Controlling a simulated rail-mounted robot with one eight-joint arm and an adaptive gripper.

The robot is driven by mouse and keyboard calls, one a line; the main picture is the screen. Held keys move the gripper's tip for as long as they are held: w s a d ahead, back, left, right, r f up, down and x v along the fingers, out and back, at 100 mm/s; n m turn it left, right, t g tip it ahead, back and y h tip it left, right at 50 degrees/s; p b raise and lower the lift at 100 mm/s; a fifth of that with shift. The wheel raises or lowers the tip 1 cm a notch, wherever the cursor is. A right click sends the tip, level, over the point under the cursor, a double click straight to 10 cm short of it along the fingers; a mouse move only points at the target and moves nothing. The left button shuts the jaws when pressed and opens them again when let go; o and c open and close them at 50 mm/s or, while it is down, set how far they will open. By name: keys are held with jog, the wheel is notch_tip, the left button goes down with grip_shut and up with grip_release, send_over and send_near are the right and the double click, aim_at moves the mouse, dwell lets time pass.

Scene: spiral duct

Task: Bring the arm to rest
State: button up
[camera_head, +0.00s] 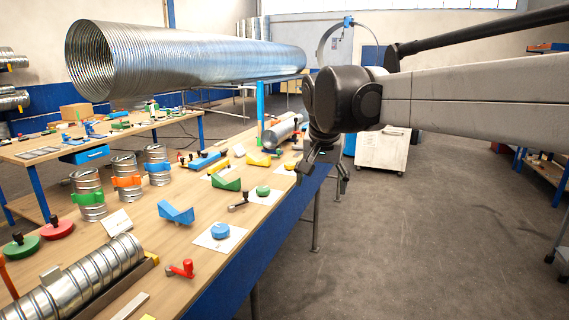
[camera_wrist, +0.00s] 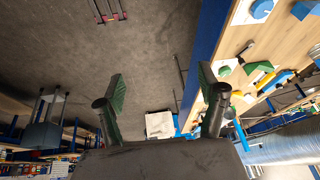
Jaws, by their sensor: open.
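My gripper (camera_head: 325,172) hangs from the end of my arm at the right edge of the workbench in the head view. In the wrist view my gripper (camera_wrist: 160,98) has its two green-padded fingers spread wide apart with nothing between them. It is over the grey floor beside the bench edge. The fingertips are small and dark in the head view.
The wooden workbench (camera_head: 140,228) holds blue, green and yellow blocks, a red-handled tool (camera_head: 181,268) and banded metal duct pieces (camera_head: 156,165). A white cabinet (camera_head: 382,150) is beyond my arm. The floor (camera_head: 400,250) at right is clear.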

jog(key=s+d+f+n, duration=0.1)
jog(key=s+d+f, duration=0.2)
jog(key=s, duration=0.6)
jog(key=s+d+f+n+t, duration=0.1)
jog(key=s+d+f, duration=0.3)
jog(key=s+f, duration=0.3)
jog(key=s+d+f+n+t, duration=0.1)
jog(key=s+d+f, duration=0.3)
jog(key=s, duration=0.8)
jog(key=shift+s+d+f+y, duration=0.2)
jog(key=shift+f+y, duration=0.1)
jog(key=shift+f, duration=0.1)
